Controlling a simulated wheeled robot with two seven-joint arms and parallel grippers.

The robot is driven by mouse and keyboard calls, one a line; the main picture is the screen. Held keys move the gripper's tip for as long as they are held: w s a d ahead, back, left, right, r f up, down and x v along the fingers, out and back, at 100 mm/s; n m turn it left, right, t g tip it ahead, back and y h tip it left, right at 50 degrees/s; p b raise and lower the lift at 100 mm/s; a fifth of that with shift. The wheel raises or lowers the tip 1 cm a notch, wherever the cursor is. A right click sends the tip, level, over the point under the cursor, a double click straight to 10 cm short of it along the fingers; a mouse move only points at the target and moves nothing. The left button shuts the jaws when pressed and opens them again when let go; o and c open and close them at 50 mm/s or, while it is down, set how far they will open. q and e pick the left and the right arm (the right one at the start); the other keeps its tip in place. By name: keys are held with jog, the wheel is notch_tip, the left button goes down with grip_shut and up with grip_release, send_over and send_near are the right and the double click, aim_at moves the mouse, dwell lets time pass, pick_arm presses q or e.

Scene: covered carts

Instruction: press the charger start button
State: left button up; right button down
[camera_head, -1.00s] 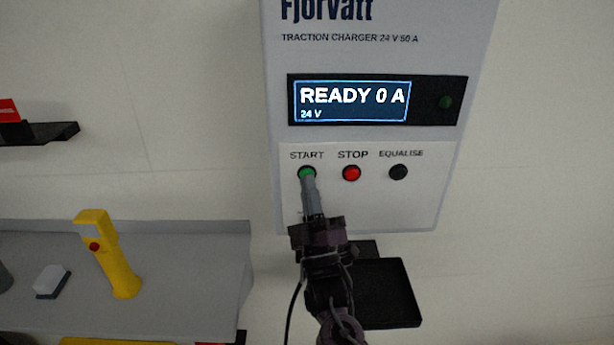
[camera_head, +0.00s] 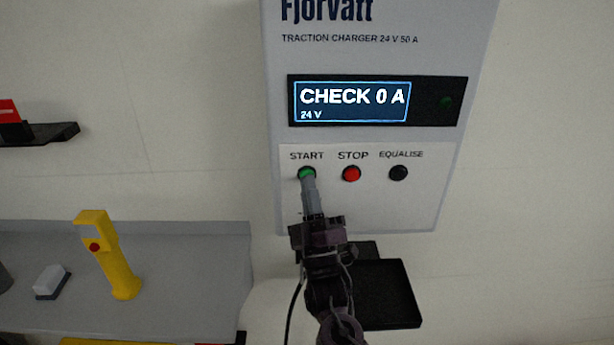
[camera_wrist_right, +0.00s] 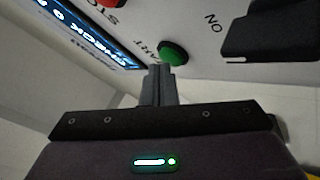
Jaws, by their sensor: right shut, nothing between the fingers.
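The charger (camera_head: 350,215) is a pale grey wall box with a lit display (camera_head: 352,101) reading "CHECK 0 A" and "24 V". Below the display are the green START button (camera_head: 307,173), the red STOP button (camera_head: 351,173) and the black EQUALISE button (camera_head: 398,172). My right gripper (camera_head: 309,182) is shut and empty, its fingertips at the lower edge of the START button. In the right wrist view the green button (camera_wrist_right: 174,52) shows just beyond the closed fingertips (camera_wrist_right: 160,70); I cannot tell whether they touch it. My left gripper is not in view.
A grey shelf (camera_head: 190,270) at the left holds a yellow handheld device (camera_head: 108,255) with a red button and a small white-and-dark block (camera_head: 50,281). A black bracket (camera_head: 390,293) sits below the charger. A dark ledge (camera_head: 45,133) is at upper left.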

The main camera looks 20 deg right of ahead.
jog(key=shift+s+a, duration=0.15)
jog(key=shift+s, duration=0.5)
jog(key=s+p, duration=0.1)
jog(key=s, duration=0.1)
jog(key=s+a, duration=0.1)
jog(key=s, duration=0.1)
jog(key=shift+s+a+p, duration=0.2)
jog(key=shift+s+p, duration=0.2)
jog(key=shift+f, duration=0.1)
dwell(0.4)
